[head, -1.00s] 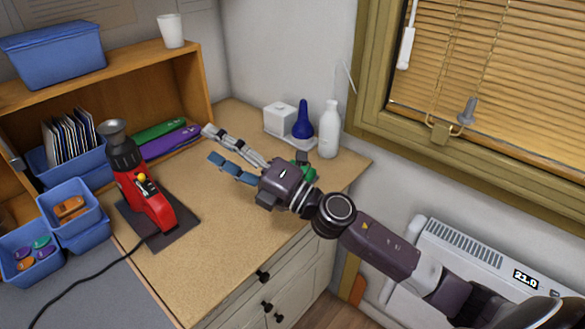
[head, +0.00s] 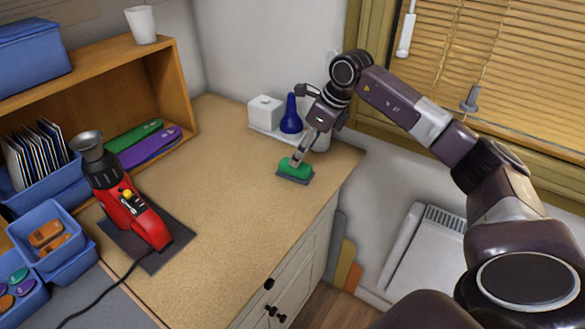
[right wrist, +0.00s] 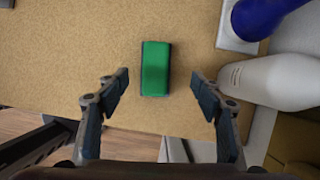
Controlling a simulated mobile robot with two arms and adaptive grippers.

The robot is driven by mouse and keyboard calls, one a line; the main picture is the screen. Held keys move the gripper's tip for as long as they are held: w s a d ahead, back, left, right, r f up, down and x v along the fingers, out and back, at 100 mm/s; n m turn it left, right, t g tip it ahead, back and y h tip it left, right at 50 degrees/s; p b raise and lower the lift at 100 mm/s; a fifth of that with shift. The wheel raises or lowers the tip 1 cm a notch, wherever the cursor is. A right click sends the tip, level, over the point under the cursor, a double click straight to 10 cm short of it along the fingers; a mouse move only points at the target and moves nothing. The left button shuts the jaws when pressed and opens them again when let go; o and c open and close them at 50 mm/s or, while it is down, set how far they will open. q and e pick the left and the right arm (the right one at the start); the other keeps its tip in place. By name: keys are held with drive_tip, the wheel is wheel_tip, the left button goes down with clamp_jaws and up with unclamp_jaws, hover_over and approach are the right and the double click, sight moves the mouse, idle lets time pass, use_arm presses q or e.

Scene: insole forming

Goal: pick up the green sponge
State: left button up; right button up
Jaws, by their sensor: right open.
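The green sponge (head: 296,168) lies on the cork-coloured worktop near its right end, with a dark layer under the green. In the right wrist view the sponge (right wrist: 155,68) lies ahead of and between the fingertips, standing lengthwise in the picture. My right gripper (head: 303,155) points down over the sponge in the head view. In the right wrist view the right gripper (right wrist: 162,88) is open, with clear space between each finger and the sponge. Whether the fingertips are at the sponge's height is hard to tell. My left gripper is not in view.
A white tray (right wrist: 232,36) with a blue bottle (head: 291,113) and a white box (head: 265,112) stands behind the gripper. A white bottle (right wrist: 272,82) is close to the right finger. A red machine (head: 138,213) stands at left. The middle worktop (head: 218,185) is clear.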

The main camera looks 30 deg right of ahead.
drive_tip(key=x, duration=0.2)
drive_tip(key=p+x, duration=0.2)
drive_tip(key=x, duration=0.1)
drive_tip(key=shift+s+a+f, duration=0.15)
drive_tip(key=shift+a+f, duration=0.2)
drive_tip(key=shift+f, duration=0.55)
drive_tip(key=c, duration=1.1)
drive_tip(key=shift+c, duration=0.2)
drive_tip(key=shift+r, duration=0.15)
drive_tip(key=shift+w+r, duration=0.25)
drive_tip(key=shift+r, duration=0.3)
wheel_tip(320, 180, up, 19)
drive_tip(key=b, duration=0.2)
drive_tip(key=shift+b, duration=0.4)
drive_tip(key=shift+f, duration=0.1)
